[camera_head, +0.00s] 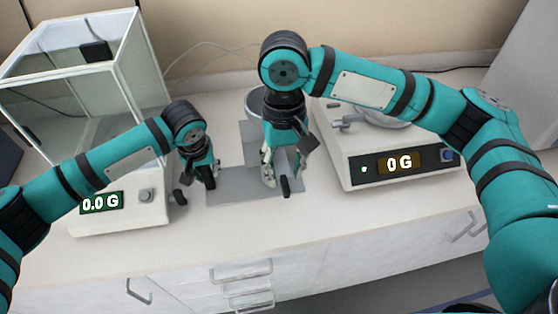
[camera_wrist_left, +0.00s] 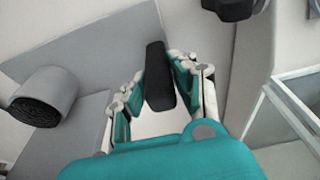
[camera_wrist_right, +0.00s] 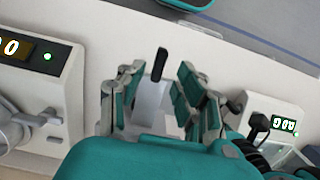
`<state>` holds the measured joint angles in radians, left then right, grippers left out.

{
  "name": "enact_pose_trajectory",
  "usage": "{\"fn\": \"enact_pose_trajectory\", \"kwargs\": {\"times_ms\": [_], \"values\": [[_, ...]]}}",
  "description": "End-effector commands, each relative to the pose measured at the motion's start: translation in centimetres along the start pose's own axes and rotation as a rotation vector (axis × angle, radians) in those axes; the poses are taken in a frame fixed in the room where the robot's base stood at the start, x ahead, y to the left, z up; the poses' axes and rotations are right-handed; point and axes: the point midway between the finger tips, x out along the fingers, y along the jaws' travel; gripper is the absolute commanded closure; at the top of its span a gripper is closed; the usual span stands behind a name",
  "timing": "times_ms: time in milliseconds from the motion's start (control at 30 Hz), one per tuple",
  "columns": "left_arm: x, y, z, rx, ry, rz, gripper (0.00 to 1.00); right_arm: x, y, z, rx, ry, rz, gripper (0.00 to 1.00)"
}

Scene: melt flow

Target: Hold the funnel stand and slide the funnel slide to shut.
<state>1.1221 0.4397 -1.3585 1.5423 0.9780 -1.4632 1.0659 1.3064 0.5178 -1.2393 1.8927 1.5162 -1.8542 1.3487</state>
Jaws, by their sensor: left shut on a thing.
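The grey funnel stand (camera_head: 228,184) lies flat on the bench between two scales; a grey round part (camera_head: 258,100), likely the funnel, shows behind my right gripper. My left gripper (camera_head: 207,182) is shut on a black handle (camera_wrist_left: 158,78) at the stand's left side. My right gripper (camera_head: 278,182) is open above the stand's right part. Its fingers lie either side of a light bar with a black handle (camera_wrist_right: 159,63), which looks like the funnel slide; a gap shows on both sides. My right arm hides much of the funnel and slide in the head view.
A scale reading 0.0 G (camera_head: 148,212) with a glass case (camera_head: 88,22) stands at left. A scale reading 0 G (camera_head: 350,172) stands close to my right gripper's right. Bare bench (camera_head: 250,232) lies in front, above drawers.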

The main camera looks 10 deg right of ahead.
Motion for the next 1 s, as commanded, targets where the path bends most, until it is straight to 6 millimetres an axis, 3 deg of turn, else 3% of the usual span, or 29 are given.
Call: {"fn": "enact_pose_trajectory", "kwargs": {"times_ms": [200,400,800,1000], "values": [[0.2,-0.1,0.1,0.0,-0.002,-0.002,1.0,3.2,0.0,0.1,-0.001,-0.003,-0.001,0.65],[0.1,-0.1,0.1,0.0,-0.002,-0.001,1.0,5.0,0.0,0.0,0.0,-0.001,-0.001,0.65],[0.1,-0.1,0.0,-0.001,0.0,-0.001,1.0,5.6,0.0,0.0,-0.001,0.001,-0.002,0.65],[0.1,-0.1,0.0,-0.001,0.001,-0.001,1.0,5.6,0.0,0.0,-0.001,0.001,-0.002,0.89]]}}
